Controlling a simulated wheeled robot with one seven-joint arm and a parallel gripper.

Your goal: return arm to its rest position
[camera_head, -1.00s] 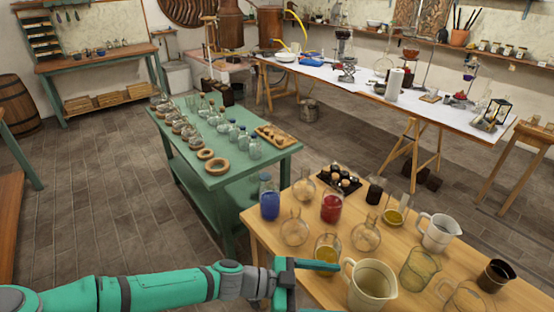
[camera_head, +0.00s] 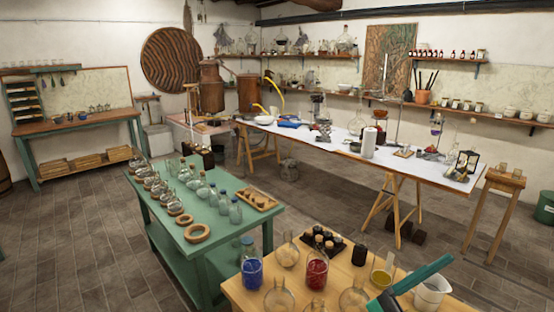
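My gripper (camera_head: 383,302) shows only in part at the lower right, over the front wooden table (camera_head: 235,292). A green link of my arm rises to the right above it. The gripper's dark end is near the glassware and the white jug (camera_head: 431,291). The fingertips are too small and cut off to tell whether they are open or shut. Whether the gripper touches anything cannot be told. The rest of my arm is outside the picture.
The front table holds a blue bottle (camera_head: 251,266), a red bottle (camera_head: 317,270), flasks and a yellow-filled glass (camera_head: 381,278). A green table (camera_head: 166,226) with several flasks stands behind left. A long white table (camera_head: 340,158) stands further back. Grey floor (camera_head: 90,260) is clear at left.

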